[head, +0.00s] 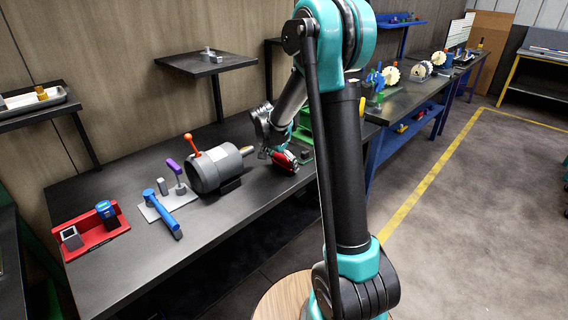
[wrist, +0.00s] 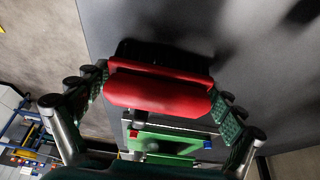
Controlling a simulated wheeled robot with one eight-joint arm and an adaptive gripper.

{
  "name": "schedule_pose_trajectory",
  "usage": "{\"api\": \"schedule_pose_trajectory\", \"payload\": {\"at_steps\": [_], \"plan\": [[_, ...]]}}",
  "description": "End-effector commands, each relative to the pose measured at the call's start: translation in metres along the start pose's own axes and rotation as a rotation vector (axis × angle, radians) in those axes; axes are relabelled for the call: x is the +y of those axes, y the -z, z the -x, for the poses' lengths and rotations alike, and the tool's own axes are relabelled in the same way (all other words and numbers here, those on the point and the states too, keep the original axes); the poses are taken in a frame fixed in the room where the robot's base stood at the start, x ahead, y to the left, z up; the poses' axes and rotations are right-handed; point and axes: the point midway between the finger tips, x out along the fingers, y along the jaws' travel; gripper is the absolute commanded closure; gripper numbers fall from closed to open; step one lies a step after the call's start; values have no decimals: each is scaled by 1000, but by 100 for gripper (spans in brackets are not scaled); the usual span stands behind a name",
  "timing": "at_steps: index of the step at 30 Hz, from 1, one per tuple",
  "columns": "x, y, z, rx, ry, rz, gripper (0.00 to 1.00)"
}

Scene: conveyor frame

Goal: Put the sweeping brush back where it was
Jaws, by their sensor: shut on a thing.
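The sweeping brush (wrist: 158,91) has a red body and dark bristles. In the wrist view it lies across between the two fingers of my gripper (wrist: 162,85), which is shut on it. The bristles face the dark table top. In the head view the red brush (head: 285,160) shows at the end of my gripper (head: 276,153), low over the bench, right of the grey motor. I cannot tell whether the bristles touch the bench. Part of the bench behind my arm is hidden.
The grey motor (head: 214,168) with an orange-topped lever stands close left of my gripper. A green fixture (wrist: 165,146) lies near the brush. A blue-handled tool (head: 160,212) and a red holder (head: 93,232) are farther left. The bench's front strip (head: 235,218) is clear.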

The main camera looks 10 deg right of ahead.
Motion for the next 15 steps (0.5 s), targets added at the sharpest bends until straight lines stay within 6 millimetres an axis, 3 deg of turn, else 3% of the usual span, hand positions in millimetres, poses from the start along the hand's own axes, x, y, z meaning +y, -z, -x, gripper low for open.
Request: {"api": "schedule_pose_trajectory", "payload": {"at_steps": [8,9,15], "plan": [[0,-1,-2,0,0,0,33],[0,-1,-2,0,0,0,2],[0,-1,-2,0,0,0,0]]}}
